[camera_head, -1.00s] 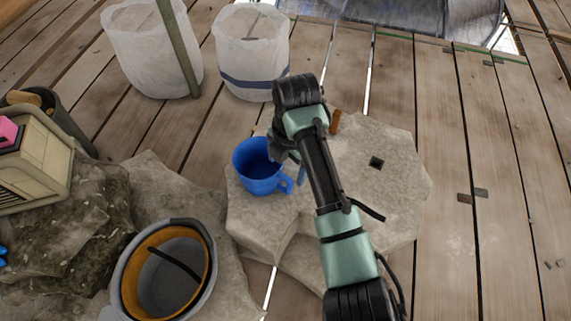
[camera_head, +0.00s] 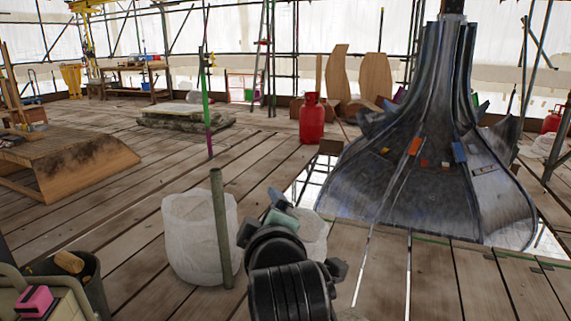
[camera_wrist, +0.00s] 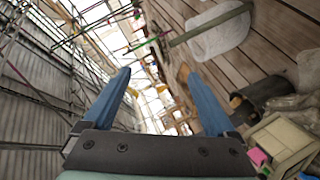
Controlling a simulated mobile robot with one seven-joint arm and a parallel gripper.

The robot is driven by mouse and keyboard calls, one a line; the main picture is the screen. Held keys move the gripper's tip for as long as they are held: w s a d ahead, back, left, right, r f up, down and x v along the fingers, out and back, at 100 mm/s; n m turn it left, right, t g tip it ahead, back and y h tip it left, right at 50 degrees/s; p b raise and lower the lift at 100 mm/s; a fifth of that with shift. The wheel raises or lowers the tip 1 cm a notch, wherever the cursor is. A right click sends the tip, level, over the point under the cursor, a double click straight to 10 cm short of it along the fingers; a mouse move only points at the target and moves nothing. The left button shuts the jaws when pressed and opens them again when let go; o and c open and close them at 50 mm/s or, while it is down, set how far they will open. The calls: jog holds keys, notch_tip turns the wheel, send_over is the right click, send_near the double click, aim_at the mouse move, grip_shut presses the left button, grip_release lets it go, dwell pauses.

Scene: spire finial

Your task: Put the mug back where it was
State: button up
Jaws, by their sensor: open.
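The mug is not visible in either current view. My gripper (camera_head: 274,207) shows at the lower middle of the head view, raised in front of the white bins. In the wrist view my gripper (camera_wrist: 157,76) has its two blue fingers spread wide, with nothing between them. The stone block that bore the mug earlier is out of the head view, below its lower edge.
A white bin (camera_head: 190,245) with a green pole (camera_head: 221,228) stands just left of my arm. A dark bucket (camera_head: 88,285) and a crate (camera_head: 62,306) are at lower left. A large dark spire (camera_head: 430,160) stands at right, with a red gas cylinder (camera_head: 312,118) behind.

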jog(key=s+r+m+t, duration=0.4)
jog(key=r, duration=0.5)
jog(key=s+r+m+t, duration=0.3)
jog(key=s+r, duration=0.1)
jog(key=r, duration=0.5)
jog(key=s+d+r+m+t+h, duration=0.2)
jog(key=s+r+m+t, duration=0.3)
jog(key=s+r, duration=0.5)
jog(key=s+d+m, duration=0.1)
jog(key=s+m, duration=0.1)
jog(key=shift+s+d+r+t+h, duration=0.25)
jog(key=shift+s+d+t+h, duration=0.05)
jog(key=shift+s, duration=0.05)
jog(key=shift+r, duration=0.1)
